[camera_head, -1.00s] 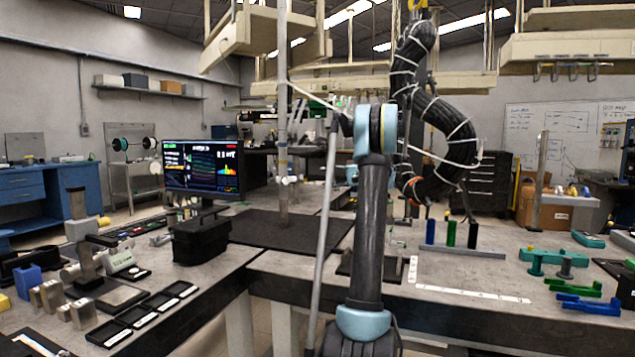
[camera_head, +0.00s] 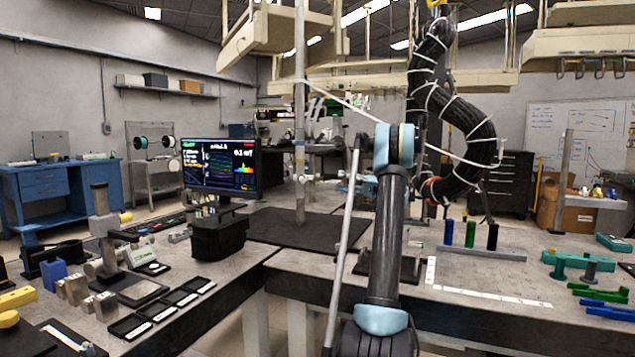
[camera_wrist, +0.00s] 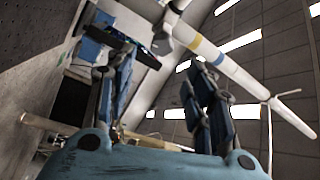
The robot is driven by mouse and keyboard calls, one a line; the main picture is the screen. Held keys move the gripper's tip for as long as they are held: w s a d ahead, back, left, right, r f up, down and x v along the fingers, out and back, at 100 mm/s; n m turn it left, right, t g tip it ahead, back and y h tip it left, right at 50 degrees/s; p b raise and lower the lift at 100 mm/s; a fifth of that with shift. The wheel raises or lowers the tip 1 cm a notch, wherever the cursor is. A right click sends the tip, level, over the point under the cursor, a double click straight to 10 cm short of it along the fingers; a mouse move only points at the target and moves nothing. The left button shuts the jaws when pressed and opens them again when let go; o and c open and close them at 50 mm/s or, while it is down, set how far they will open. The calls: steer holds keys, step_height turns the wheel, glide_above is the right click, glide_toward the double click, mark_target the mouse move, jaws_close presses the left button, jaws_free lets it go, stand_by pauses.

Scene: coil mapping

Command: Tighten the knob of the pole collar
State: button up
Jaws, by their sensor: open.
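The pole (camera_head: 300,110) stands upright on a dark mat (camera_head: 265,226). A small pale collar with a knob (camera_head: 301,178) is partway up it. In the wrist view the pole (camera_wrist: 232,70) runs diagonally across the top, with yellow and blue bands. The collar (camera_wrist: 170,20) shows at the top of that view, with a dark part beside it that may be the knob. My gripper (camera_wrist: 160,68) is open, its fingers apart and nothing seen between them. The collar lies beyond the fingertips. In the head view my gripper is small and partly hidden by my arm, right of the pole.
A monitor (camera_head: 222,167) and black bin (camera_head: 219,236) stand left of the pole. A thin grey rod (camera_head: 343,245) slants in front of the mat. Blue, green and black cylinders (camera_head: 470,235) stand on a rack at right. A thick black hose (camera_head: 455,110) hangs behind my arm.

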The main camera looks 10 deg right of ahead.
mark_target(318, 177)
steer(key=x, duration=1.1)
steer(key=shift+w+a, duration=0.1)
steer(key=shift+a, duration=0.05)
steer(key=c, duration=1.1)
